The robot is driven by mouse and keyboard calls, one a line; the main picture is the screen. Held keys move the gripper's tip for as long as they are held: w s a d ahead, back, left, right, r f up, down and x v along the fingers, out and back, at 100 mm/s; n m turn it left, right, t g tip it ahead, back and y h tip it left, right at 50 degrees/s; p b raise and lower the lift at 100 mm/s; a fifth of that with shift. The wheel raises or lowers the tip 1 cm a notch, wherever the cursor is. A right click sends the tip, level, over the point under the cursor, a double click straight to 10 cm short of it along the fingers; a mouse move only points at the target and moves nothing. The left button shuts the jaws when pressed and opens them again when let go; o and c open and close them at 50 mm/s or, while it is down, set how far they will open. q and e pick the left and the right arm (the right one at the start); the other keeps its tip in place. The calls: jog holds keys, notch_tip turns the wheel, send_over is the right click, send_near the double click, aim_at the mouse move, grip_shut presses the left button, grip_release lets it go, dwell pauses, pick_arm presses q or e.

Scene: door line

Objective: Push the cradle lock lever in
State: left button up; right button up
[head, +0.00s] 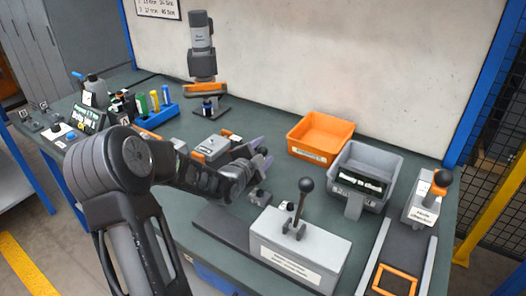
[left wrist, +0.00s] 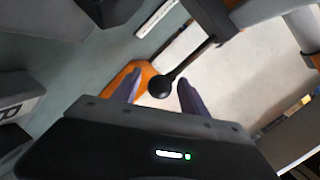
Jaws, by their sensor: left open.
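A black ball-topped lever (head: 306,186) stands upright on a light grey box (head: 300,248) with a white label too small to read. I cannot tell for certain that it is the cradle lock lever. My left gripper (head: 264,155) is open, its purple fingers pointing right, to the left of the lever's ball and apart from it. In the left wrist view, a black ball on a rod (left wrist: 162,86) shows between the two fingertips (left wrist: 160,88), seemingly beyond them. Nothing is seen held. My right gripper is not in view.
An orange bin (head: 320,131) and a grey bin (head: 396,170) stand behind the box. A small grey box (head: 211,146) and an upright grey device (head: 202,50) lie beyond my left arm. Green bench shows between them.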

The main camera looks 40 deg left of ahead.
pick_arm(q)
jog(key=shift+c, duration=0.4)
grip_shut()
dwell(1.0)
